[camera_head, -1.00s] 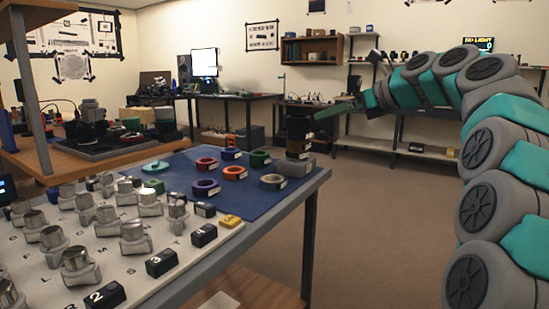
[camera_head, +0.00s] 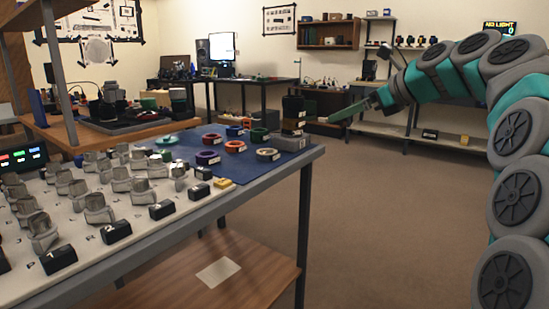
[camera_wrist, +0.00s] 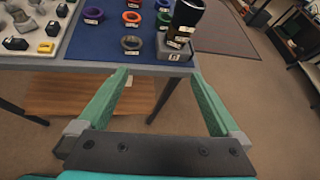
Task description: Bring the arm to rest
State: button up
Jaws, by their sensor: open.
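My arm (camera_head: 510,140), grey and teal, rises along the right side of the head view and bends over to the left. My gripper (camera_head: 345,112) is held out level at the far end of the table. In the wrist view my gripper (camera_wrist: 161,75) has its two green fingers spread wide, with nothing between them. The fingertips appear close to the table's edge in that view. A black cylinder (camera_wrist: 187,17) stands on a grey block (camera_wrist: 174,48) just beyond the right fingertip; whether they touch cannot be told.
The table has a blue mat (camera_head: 225,167) with several coloured rings and a white board (camera_head: 135,225) with metal parts and black labelled blocks. A wooden shelf (camera_head: 245,262) is below. Open floor (camera_head: 400,220) lies right of the table. Benches (camera_head: 450,142) line the back wall.

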jog(key=s+a+f+n+g+h, duration=0.1)
jog(key=s+a+f+n+g, duration=0.1)
jog(key=s+a+f+n, duration=0.3)
jog(key=s+a+f+n+g+h+p, duration=0.1)
jog(key=s+f+n+g, duration=0.15)
jog(key=s+f, duration=0.35)
jog(key=s+a+f+n+g+h, duration=0.1)
jog(key=s+a+f+n, duration=0.25)
jog(key=s+f, duration=0.25)
jog(key=s+d+f+n+g+h, duration=0.1)
jog(key=s+f+n, duration=0.3)
jog(key=s, duration=0.5)
jog(key=s+d+f+n+g+h+p, duration=0.1)
jog(key=s+d+f+n+g+h, duration=0.1)
jog(key=s+f+n, duration=0.3)
jog(key=s+d+f+n+g+h, duration=0.2)
jog(key=s+f+n, duration=0.3)
jog(key=s+f, duration=0.4)
jog(key=s+d, duration=0.1)
jog(key=s, duration=0.4)
jog(key=shift+s+d+p, duration=0.15)
jog(key=shift+d+p, duration=0.15)
jog(key=shift+p, duration=0.05)
jog(key=shift+g, duration=0.25)
